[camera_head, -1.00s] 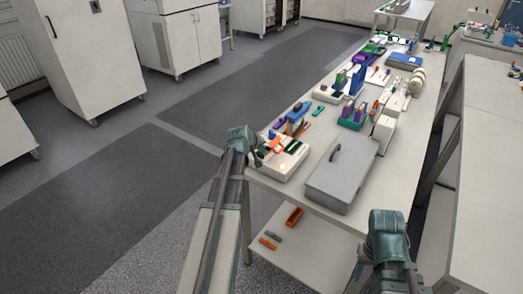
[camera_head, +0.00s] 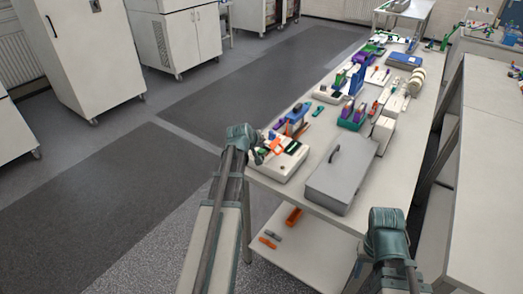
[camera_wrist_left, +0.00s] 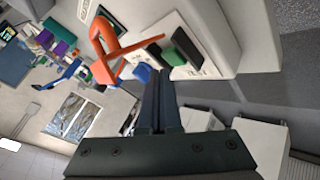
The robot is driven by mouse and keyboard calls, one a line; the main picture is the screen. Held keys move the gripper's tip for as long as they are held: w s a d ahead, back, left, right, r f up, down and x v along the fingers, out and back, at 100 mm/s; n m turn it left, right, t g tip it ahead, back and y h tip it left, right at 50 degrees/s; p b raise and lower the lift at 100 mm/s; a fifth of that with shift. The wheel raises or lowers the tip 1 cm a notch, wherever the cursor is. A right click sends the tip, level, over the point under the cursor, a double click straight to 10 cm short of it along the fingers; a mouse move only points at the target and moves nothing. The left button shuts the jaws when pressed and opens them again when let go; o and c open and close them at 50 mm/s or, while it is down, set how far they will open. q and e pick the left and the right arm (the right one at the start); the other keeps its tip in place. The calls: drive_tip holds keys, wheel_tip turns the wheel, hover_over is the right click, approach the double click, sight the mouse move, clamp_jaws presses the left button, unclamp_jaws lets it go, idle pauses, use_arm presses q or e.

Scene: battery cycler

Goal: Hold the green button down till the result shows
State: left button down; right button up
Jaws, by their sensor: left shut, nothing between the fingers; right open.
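The white tester box (camera_head: 283,163) stands at the near left corner of the bench. In the left wrist view its face (camera_wrist_left: 205,62) carries a green button (camera_wrist_left: 186,42) with dark pieces beside it. My left gripper (camera_head: 260,156) is at the box's left side. In the left wrist view its fingers (camera_wrist_left: 158,74) are shut and empty, with the tips just short of the button in the picture. I cannot tell whether they touch it. An orange bent part (camera_wrist_left: 103,50) is left of the button. My right gripper (camera_head: 360,270) is low at the bench's near edge, mostly hidden.
A grey lidded case (camera_head: 340,178) lies right of the box. Several coloured holders and white devices (camera_head: 350,100) fill the bench behind. The floor left of the bench is clear.

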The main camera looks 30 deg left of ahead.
sight(261, 152)
use_arm(q)
wheel_tip(261, 152, up, 5)
drive_tip(key=p, duration=0.5)
drive_tip(key=shift+r, duration=0.1)
idle(0.5)
